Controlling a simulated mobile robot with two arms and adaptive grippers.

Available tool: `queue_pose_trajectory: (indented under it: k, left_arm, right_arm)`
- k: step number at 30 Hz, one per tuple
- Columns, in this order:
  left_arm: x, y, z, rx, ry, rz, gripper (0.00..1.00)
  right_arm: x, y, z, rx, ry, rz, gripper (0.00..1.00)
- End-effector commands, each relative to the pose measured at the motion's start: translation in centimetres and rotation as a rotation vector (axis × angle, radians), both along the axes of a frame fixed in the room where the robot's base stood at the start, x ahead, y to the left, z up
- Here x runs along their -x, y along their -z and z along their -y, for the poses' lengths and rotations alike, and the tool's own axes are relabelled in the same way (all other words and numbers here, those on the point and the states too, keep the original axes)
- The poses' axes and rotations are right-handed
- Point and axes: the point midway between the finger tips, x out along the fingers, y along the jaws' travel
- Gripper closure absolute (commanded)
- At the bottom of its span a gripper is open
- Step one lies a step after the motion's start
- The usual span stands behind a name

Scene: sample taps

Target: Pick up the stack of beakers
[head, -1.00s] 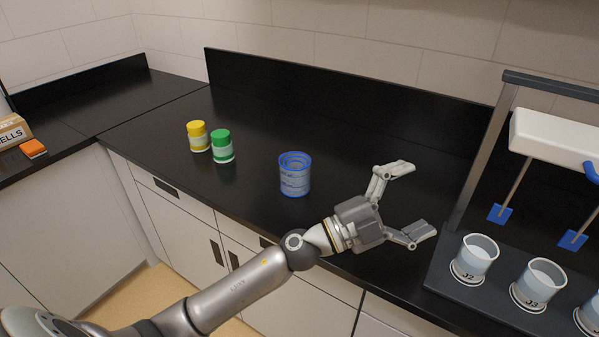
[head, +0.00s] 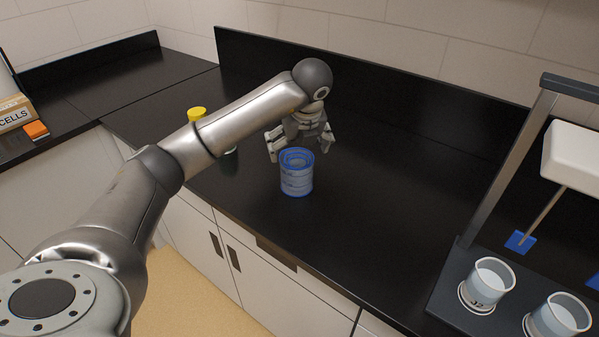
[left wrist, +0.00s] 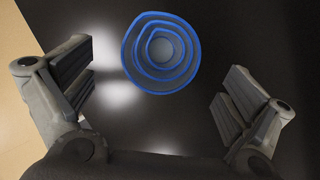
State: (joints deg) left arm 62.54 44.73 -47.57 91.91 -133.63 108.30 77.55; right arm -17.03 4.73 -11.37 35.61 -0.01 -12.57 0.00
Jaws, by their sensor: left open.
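The stack of beakers (head: 297,178) stands upright on the black counter, nested, with blue rims and clear bluish walls. In the left wrist view the stack (left wrist: 161,52) is seen from above as several blue rings inside one another, ahead of the fingers and between their lines. My left gripper (head: 300,146) is open and empty, pointing down at the far side of the stack, close to its rim. Its two fingers also show apart in the left wrist view (left wrist: 155,95). Whether a finger touches the stack cannot be told. My right gripper is not in view.
A yellow-lidded jar (head: 197,114) is partly hidden behind my left arm, which also hides most of a green jar. A stirrer stand (head: 500,165) with labelled beakers (head: 487,286) is at right. The counter (head: 390,190) between is clear.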

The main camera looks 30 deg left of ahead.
Motion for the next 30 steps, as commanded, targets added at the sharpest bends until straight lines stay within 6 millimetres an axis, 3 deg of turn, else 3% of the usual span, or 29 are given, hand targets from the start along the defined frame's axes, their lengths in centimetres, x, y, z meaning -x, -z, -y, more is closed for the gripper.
queue_pose_trajectory:
  k: [6,14,21,30]
  left_arm:
    - [-0.7,3.2,-1.1,-0.002,-0.003,-0.007,0.0]
    - [-1.4,5.2,-1.6,0.0,0.0,-0.006,0.0]
    - [-2.4,8.5,-2.5,0.0,0.0,-0.006,0.0]
    - [-2.7,9.3,-2.7,0.0,0.003,-0.002,0.0]
  right_arm:
    - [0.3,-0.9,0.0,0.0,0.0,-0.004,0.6]
    - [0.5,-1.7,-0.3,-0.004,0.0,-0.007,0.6]
    - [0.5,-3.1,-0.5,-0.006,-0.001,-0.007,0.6]
    - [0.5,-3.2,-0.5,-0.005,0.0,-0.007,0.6]
